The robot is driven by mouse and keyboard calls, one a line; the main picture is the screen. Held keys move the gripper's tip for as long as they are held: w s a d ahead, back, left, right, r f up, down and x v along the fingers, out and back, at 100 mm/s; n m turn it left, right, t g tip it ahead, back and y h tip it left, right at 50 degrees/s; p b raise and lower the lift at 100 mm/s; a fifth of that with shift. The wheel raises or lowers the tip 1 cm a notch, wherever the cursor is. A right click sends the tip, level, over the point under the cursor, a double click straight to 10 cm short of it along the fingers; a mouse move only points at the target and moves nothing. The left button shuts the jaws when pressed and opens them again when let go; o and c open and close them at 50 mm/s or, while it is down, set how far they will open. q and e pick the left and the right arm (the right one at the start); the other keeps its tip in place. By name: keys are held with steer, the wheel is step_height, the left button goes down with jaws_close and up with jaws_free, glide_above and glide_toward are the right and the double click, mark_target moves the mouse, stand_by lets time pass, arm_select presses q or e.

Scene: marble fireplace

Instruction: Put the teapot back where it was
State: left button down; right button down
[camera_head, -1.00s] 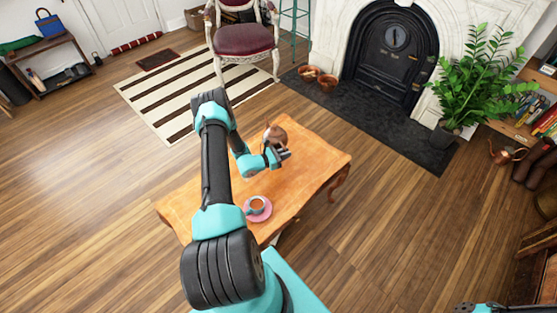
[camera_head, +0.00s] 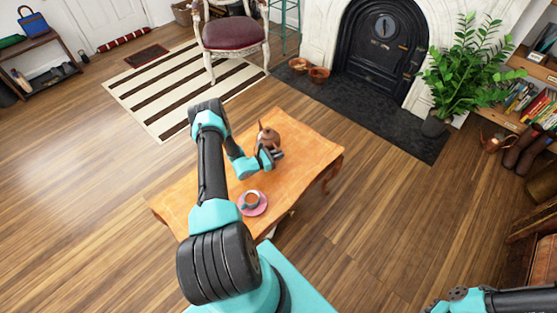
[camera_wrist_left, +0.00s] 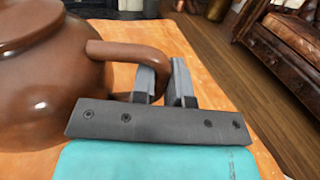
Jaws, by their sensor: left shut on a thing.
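The brown teapot (camera_head: 271,138) is over the far part of the orange wooden table, its spout pointing up and left in the head view. In the left wrist view the teapot (camera_wrist_left: 40,85) fills the left side, its curved handle (camera_wrist_left: 130,51) running to the fingers. My left gripper (camera_head: 276,154) is shut on the handle; its fingers also show in the wrist view (camera_wrist_left: 166,84). The teapot's base is mostly hidden, so I cannot tell whether it touches the table. My right gripper is out of view; only part of my right arm shows at the bottom right.
The table (camera_head: 300,165) is bare around the teapot. A cup (camera_head: 251,200) on a pink saucer (camera_head: 262,209) stands near its front edge. A chair (camera_head: 233,35), fireplace (camera_head: 383,48) and potted plant (camera_head: 465,75) stand beyond the table.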

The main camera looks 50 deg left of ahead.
arm_select(q)
steer(key=shift+f, duration=2)
steer(key=c, duration=1.1)
jaws_free()
steer(key=shift+f, duration=0.1)
steer(key=v, duration=1.7)
steer(key=shift+s+d+r, duration=0.3)
steer(key=shift+s+r, duration=0.05)
steer(key=shift+w+d, duration=0.1)
